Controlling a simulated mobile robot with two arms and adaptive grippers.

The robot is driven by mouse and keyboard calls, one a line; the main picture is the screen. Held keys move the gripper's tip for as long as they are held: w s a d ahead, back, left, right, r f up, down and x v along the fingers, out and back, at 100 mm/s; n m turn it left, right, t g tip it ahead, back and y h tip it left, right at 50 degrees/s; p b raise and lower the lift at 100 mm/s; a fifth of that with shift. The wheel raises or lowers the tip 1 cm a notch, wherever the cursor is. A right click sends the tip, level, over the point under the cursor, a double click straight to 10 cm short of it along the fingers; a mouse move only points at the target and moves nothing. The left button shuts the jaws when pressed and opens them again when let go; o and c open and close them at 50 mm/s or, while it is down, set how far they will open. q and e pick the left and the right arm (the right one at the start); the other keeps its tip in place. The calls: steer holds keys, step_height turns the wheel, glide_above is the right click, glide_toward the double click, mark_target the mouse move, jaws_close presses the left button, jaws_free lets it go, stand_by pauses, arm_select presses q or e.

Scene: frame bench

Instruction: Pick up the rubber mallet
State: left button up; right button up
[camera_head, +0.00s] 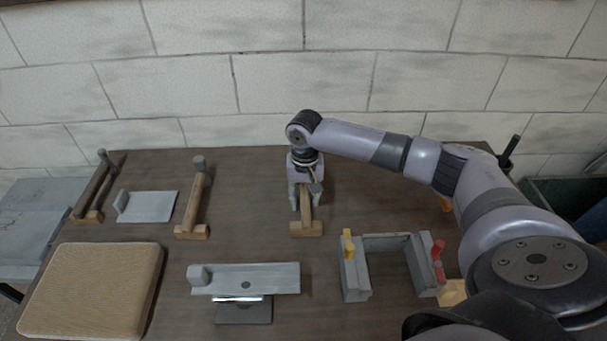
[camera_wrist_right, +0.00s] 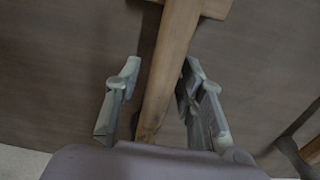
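A wooden T-shaped piece (camera_head: 306,229), with a long bar and a short crosspiece at its near end, lies on the bench's middle. It also shows in the wrist view (camera_wrist_right: 171,55). I cannot tell surely whether it is the rubber mallet; no dark rubber head shows on it. My right gripper (camera_head: 305,205) is over its far part. In the wrist view my right gripper (camera_wrist_right: 158,78) is open, with the bar between its fingers. A gap shows on the left; the right finger is very near the bar, contact unclear. My left gripper is out of view.
Two similar wooden bars with grey or dark cylinders at their far ends stand left (camera_head: 195,205), (camera_head: 92,192). A grey plate (camera_head: 148,207), tan pad (camera_head: 92,290), grey bracket (camera_head: 245,279) and grey U-shaped frame (camera_head: 355,275) surround the middle. A black handle (camera_head: 511,148) stands back right.

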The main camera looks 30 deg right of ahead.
jaws_close()
steer(key=shift+w, duration=0.1)
stand_by(0.5)
